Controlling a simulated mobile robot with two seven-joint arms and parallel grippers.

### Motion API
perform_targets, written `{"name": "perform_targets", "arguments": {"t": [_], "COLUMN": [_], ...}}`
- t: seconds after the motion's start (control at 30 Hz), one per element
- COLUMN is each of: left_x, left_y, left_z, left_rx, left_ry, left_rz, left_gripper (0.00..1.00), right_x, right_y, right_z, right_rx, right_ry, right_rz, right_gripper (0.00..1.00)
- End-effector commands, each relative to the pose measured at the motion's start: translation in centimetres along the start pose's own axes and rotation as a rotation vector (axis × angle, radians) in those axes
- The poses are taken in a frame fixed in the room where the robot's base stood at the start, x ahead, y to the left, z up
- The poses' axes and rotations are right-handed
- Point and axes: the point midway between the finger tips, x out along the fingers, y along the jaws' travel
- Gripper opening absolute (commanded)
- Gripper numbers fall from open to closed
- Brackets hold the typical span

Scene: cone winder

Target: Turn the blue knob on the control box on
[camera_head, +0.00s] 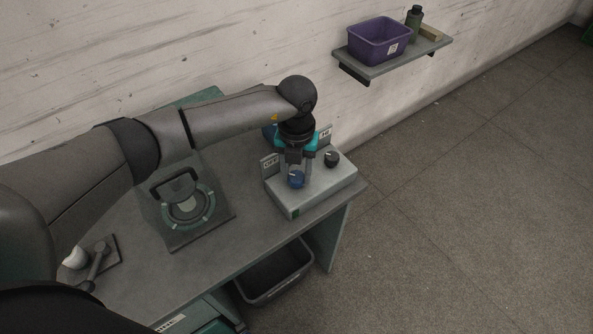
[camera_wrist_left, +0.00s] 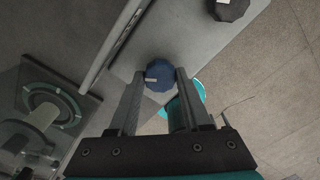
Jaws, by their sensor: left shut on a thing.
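The control box (camera_head: 318,188) is a light grey box near the right end of the table. The blue knob (camera_head: 296,180) sits on its top, at the left, below a small sign reading OFF. In the left wrist view the blue knob (camera_wrist_left: 160,75) shows a pale mark on its face and lies between the fingertips. My left gripper (camera_head: 297,176) reaches down from above and is shut on the blue knob. A black knob (camera_head: 331,158) sits to the right on the same box and also shows in the left wrist view (camera_wrist_left: 229,8). My right gripper is not in view.
A plate with a round dial and handle (camera_head: 187,207) stands on the table (camera_head: 240,238) left of the box. A lever fixture (camera_head: 95,262) is at the lower left. A dark bin (camera_head: 275,274) stands below. A wall shelf (camera_head: 394,57) holds a purple bin (camera_head: 379,42).

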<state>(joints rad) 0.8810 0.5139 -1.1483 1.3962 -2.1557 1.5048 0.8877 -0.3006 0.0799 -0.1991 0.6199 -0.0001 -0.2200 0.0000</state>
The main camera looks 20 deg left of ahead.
Motion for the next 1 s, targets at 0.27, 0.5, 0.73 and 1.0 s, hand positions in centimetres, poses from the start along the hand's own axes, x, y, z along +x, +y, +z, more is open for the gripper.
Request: {"name": "perform_targets", "arguments": {"t": [0.27, 0.5, 0.73, 1.0], "left_x": [0.0, 0.1, 0.1, 0.1], "left_y": [0.0, 0.0, 0.0, 0.0], "left_z": [0.1, 0.1, 0.1, 0.1], "left_rx": [0.105, 0.299, 0.520, 0.775], "left_ry": [-0.002, -0.002, -0.002, -0.003], "left_rz": [-0.001, 0.001, 0.001, 0.001], "left_gripper": [0.00, 0.00, 0.00, 0.00], "right_x": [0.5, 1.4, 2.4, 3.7], "right_y": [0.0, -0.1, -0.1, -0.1], "right_z": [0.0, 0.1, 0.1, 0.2], "right_rx": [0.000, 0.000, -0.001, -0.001], "right_ry": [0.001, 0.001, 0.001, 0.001], "right_rz": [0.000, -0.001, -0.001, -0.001], "right_gripper": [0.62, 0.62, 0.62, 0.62]}}
